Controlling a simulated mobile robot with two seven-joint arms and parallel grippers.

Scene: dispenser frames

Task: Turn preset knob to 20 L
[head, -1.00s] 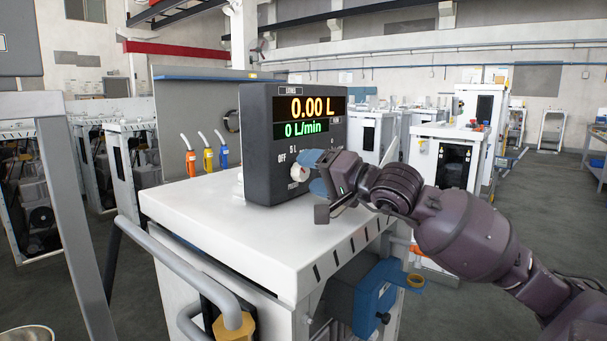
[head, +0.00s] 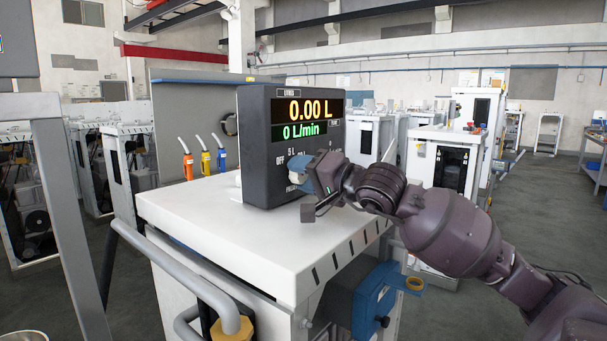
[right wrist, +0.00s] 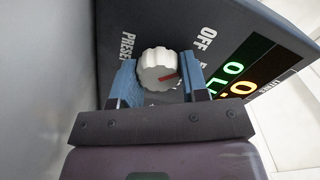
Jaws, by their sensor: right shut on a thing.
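The preset knob (head: 295,178) is a small white fluted dial on the front of a dark dispenser box (head: 262,150). The display (head: 309,110) reads 0.00 L and 0 L/min. My left gripper is not in view.
The box stands on a white cabinet top (head: 220,225) with clear room in front. Orange, yellow and blue nozzles (head: 205,161) stand at its left. A grey pipe rail (head: 190,280) runs along the cabinet's near left side. Other cabinets fill the background.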

